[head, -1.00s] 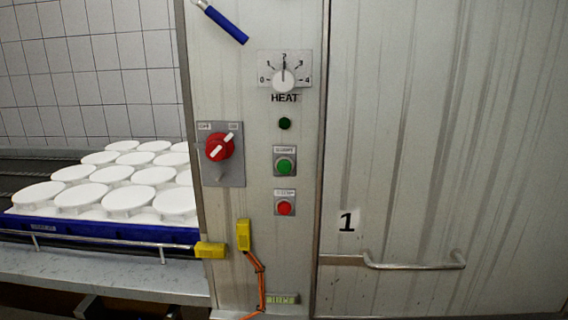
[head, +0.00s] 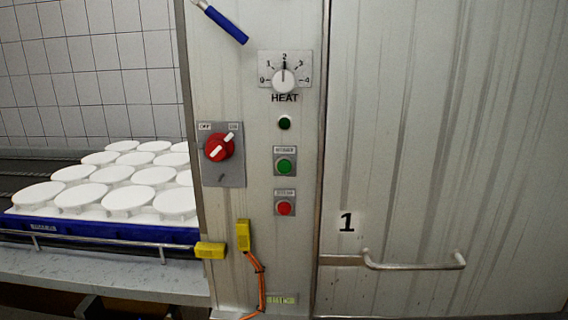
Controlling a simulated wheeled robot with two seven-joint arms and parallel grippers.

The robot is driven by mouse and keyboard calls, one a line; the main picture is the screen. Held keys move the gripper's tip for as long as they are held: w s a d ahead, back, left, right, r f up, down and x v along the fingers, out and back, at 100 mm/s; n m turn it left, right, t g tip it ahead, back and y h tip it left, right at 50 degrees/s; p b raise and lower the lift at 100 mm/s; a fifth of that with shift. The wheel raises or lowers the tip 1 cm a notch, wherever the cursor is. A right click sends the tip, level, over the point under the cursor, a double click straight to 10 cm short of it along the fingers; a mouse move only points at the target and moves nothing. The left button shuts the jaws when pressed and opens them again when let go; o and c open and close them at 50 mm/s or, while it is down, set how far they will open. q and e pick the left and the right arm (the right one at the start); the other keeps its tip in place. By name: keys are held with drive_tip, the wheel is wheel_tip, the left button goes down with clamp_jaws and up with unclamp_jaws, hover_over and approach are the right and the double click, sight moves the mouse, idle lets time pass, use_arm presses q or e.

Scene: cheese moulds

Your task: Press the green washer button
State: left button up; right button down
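The green button (head: 284,166) sits on a small grey plate on the metal control panel (head: 237,90), with a label above it. A red button (head: 284,208) is on its own plate just below. A small dark green round lamp or button (head: 284,123) is above, under the HEAT dial (head: 283,80), which points near 2. A red rotary switch (head: 219,147) with a white handle is to the left. Neither of my grippers shows in the head view.
White round moulds (head: 128,199) stand in a blue tray (head: 100,231) on a conveyor with a rail at left. Yellow connectors (head: 243,235) with orange cable stick out low on the panel. A metal door with a handle (head: 414,264), marked 1, is at right.

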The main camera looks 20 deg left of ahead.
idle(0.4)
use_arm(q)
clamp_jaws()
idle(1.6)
